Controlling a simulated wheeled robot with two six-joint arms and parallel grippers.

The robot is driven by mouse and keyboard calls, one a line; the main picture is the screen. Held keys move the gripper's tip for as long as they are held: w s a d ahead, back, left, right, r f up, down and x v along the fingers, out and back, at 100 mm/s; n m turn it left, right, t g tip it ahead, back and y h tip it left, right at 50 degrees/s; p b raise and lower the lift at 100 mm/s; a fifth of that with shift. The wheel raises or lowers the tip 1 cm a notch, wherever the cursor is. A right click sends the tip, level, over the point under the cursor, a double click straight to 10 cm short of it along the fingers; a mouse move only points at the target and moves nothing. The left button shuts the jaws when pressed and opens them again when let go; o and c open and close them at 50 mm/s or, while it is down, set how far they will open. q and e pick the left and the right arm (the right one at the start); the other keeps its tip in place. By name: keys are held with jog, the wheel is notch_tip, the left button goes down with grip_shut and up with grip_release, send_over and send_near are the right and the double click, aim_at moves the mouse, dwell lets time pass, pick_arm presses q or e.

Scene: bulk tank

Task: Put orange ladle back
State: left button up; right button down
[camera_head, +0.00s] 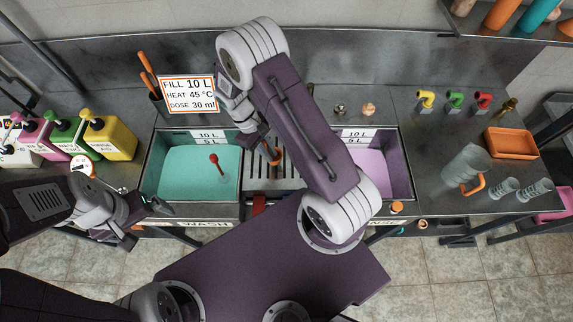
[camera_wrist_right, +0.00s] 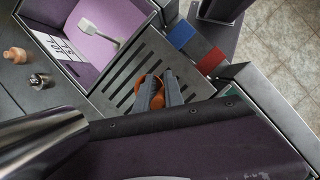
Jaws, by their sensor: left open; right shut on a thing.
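My right gripper (camera_head: 270,148) is over the slatted drain rack (camera_head: 256,182) between the two basins. It is shut on an orange thing, seemingly the orange ladle (camera_head: 276,157), of which only a small part shows. In the right wrist view the orange ladle (camera_wrist_right: 146,98) shows around and between the fingertips (camera_wrist_right: 160,94), above the slats; the rest is hidden by the gripper and arm. My left gripper (camera_head: 150,207) is open and empty at the front left edge of the teal basin. Orange handles (camera_head: 146,66) stand in a dark holder (camera_head: 157,101) behind the teal basin.
The teal basin (camera_head: 170,188) holds a red-topped stick (camera_head: 214,159). The purple basin (camera_head: 397,165) holds a pale paddle (camera_wrist_right: 103,35). Coloured jugs (camera_head: 108,140) stand at left.

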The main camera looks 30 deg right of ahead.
notch_tip(320, 180, down, 4)
jog(key=b, duration=0.3)
jog(key=shift+s+d, duration=0.1)
jog(key=c, duration=1.4)
grip_release()
jog(key=shift+c, duration=0.2)
jog(key=shift+r, duration=0.15)
jog(key=b+v, duration=0.2)
jog(key=v, duration=1)
